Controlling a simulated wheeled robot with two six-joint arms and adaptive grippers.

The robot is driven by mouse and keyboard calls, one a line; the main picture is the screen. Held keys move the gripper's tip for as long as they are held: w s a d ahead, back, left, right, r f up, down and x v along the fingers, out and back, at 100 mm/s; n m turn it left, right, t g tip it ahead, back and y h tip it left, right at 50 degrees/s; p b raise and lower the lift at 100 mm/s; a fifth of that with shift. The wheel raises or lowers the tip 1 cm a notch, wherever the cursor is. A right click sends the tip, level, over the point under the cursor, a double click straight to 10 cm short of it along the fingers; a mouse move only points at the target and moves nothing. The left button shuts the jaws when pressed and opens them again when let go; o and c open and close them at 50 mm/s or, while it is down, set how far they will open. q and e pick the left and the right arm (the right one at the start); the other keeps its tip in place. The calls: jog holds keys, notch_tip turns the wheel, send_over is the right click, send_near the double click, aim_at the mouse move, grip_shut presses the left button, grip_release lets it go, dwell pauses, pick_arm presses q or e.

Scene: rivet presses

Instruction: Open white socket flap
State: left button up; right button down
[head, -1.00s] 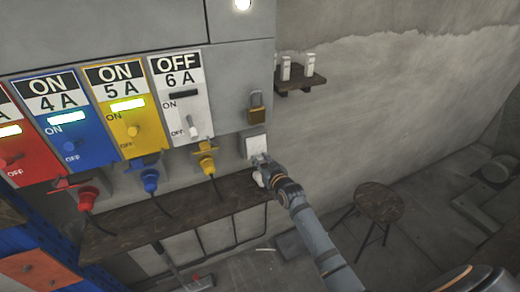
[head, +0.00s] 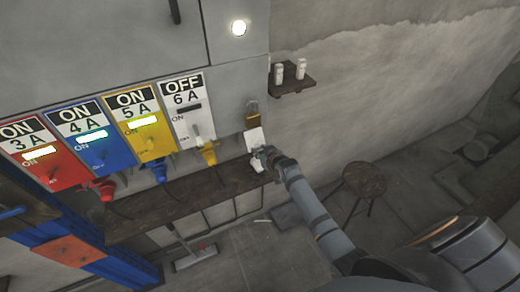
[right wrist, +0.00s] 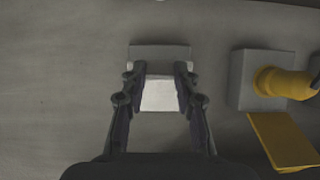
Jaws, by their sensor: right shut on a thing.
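The white socket flap (head: 254,139) shows in the head view, below the padlock at the right end of the panel. In the right wrist view the white flap (right wrist: 160,95) lies between my two fingers, beside its grey socket box (right wrist: 160,52). My right gripper (head: 262,157) is at the lower edge of the flap and shut on it. It also shows in the right wrist view (right wrist: 160,88), a finger on each side of the flap. The flap's exact angle is hard to tell. My left gripper is not in view.
The yellow socket (right wrist: 285,82) and its yellow flap (right wrist: 283,140) are close by in the right wrist view. A padlock (head: 252,112) hangs above. A dark wooden shelf (head: 190,201) runs below. A stool (head: 365,181) stands on the floor at right.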

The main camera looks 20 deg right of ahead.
jog(key=shift+w+r, duration=0.2)
jog(key=shift+r, duration=0.2)
jog(key=c, duration=1.3)
grip_release()
jog(key=o, duration=0.3)
jog(key=shift+s, duration=0.25)
jog(key=shift+f, duration=0.1)
jog(key=v, duration=1.2)
jog(key=shift+f, duration=0.1)
